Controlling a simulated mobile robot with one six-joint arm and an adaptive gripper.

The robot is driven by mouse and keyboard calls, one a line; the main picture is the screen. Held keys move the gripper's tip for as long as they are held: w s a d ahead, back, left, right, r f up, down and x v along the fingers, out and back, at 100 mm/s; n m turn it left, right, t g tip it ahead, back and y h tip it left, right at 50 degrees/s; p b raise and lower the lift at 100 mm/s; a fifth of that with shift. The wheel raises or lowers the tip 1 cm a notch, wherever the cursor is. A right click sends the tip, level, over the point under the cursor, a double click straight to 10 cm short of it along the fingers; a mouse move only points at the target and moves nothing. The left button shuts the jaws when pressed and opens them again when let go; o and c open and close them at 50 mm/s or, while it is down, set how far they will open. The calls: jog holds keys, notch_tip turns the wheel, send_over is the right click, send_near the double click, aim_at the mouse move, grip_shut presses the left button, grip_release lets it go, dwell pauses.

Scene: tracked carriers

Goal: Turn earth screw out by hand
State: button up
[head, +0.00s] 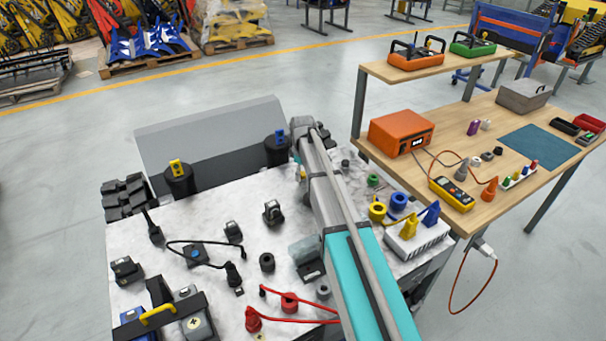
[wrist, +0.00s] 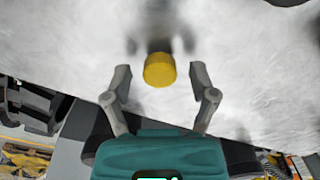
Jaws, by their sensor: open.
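A yellow round knob (wrist: 159,70), which looks like the earth screw, is on a dark, blurred fitting above the pale marbled top. My gripper (wrist: 160,80) is open in the wrist view, with one finger on each side of the knob and a clear gap to both. Neither finger appears to touch it. In the head view my arm reaches over the marbled table (head: 205,215) to its back edge. The arm's end hides the fingers and most of the knob there.
Black posts with a yellow top (head: 177,168) and a blue top (head: 280,138) stand at the table's back edge. Black connectors, red-cabled plugs (head: 289,302) and a grey box (head: 417,236) with blue and yellow plugs surround my arm. A wooden bench (head: 460,215) stands close on the right.

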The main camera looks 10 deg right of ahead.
jog(key=m, duration=0.5)
dwell(0.4)
jog(key=shift+m, duration=0.6)
jog(key=m, duration=0.5)
jog(key=shift+m, duration=1.8)
jog(key=m, duration=0.9)
jog(key=shift+m, duration=0.3)
